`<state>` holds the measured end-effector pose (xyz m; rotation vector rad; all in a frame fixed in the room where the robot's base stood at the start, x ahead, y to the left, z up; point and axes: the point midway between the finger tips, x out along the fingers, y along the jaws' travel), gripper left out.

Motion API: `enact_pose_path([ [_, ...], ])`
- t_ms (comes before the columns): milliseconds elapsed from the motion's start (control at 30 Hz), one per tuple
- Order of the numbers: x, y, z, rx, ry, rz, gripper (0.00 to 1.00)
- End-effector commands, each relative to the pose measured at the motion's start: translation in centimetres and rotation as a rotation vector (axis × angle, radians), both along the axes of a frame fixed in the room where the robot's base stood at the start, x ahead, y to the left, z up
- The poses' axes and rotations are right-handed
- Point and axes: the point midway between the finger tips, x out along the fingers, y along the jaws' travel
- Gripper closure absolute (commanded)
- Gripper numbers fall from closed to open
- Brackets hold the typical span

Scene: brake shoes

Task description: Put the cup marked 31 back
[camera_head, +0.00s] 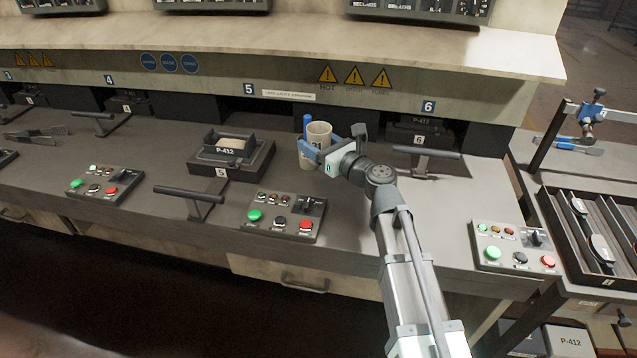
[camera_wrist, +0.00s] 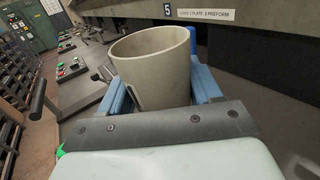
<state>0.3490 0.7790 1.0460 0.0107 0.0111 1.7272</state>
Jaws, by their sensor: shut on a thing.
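The cup marked 31 (camera_head: 318,131) is beige and stands upright, between stations 5 and 6 on the grey bench. It also shows in the wrist view (camera_wrist: 152,58), where its open top looks empty as far as I can see. My gripper (camera_head: 316,150) is shut on the cup, with blue fingers on either side of it; the fingers show in the wrist view (camera_wrist: 160,92) too. I cannot tell whether the cup's base touches the bench. A blue upright object (camera_head: 307,123) is just behind the cup, partly hidden.
The station 5 mould marked P-412 (camera_head: 231,150) is left of the cup. A control box (camera_head: 287,215) and a bar handle (camera_head: 189,192) stand in front. The station 6 handle (camera_head: 426,152) is to the right. A rack (camera_head: 590,235) with dark shoes is at far right.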

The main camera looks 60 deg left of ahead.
Motion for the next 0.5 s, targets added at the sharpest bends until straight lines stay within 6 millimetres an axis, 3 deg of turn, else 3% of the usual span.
enact_pose_path([
  [300,0.0,0.0,-4.5,-0.001,0.001,0.000,0.72],
  [500,0.0,0.0,-5.7,0.000,0.000,0.000,0.72],
])
